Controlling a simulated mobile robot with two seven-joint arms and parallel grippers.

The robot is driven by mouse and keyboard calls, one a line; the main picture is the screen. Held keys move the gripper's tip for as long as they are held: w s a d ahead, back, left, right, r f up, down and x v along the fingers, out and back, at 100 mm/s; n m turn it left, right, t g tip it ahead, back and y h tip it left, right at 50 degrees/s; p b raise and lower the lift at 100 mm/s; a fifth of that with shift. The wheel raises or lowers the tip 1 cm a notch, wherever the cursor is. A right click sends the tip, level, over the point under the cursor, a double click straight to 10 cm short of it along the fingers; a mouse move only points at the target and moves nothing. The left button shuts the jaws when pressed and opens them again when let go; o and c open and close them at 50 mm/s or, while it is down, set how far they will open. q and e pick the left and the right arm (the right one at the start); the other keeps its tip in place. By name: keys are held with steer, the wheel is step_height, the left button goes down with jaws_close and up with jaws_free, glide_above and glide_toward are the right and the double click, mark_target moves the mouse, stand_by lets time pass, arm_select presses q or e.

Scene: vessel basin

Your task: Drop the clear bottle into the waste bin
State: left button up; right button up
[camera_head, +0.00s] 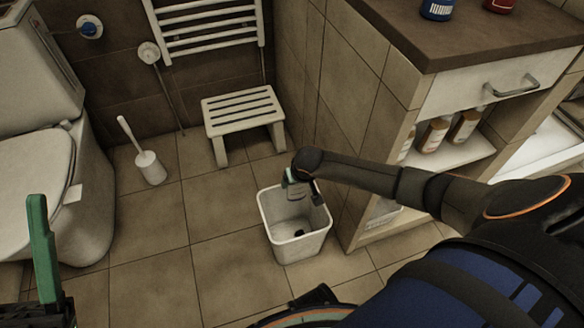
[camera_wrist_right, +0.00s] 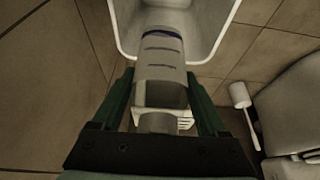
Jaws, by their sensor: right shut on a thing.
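The waste bin (camera_head: 284,250) is a white, open, square-topped bin on the floor in the middle of the head view, with a small dark spot inside. My right gripper (camera_head: 304,184) is over the bin's far rim area and points down. It is shut on the clear bottle (camera_wrist_right: 160,62), which has dark blue markings and sits between the green fingers (camera_wrist_right: 158,98) in the wrist view. The bottle's far end overlaps the bin's opening (camera_wrist_right: 125,42) there. In the head view, the bottle is small and partly hidden. My left gripper (camera_head: 42,250) shows mainly one green finger at the left edge.
A wooden-topped cabinet (camera_head: 395,100) with shelved bottles stands right of the bin. A white slatted stool (camera_head: 243,108) is behind it. A toilet brush (camera_head: 150,168) and toilet (camera_head: 85,215) are at left. Tiled floor between toilet and bin is clear.

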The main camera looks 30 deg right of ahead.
steer(key=shift+f+b, duration=1.9)
steer(key=shift+f, duration=0.8)
steer(key=o, duration=1.2)
steer(key=shift+o, duration=0.2)
steer(key=p+v, duration=0.6)
steer(key=v, duration=0.6)
steer(key=shift+r, duration=0.3)
steer(key=shift+s, duration=0.1)
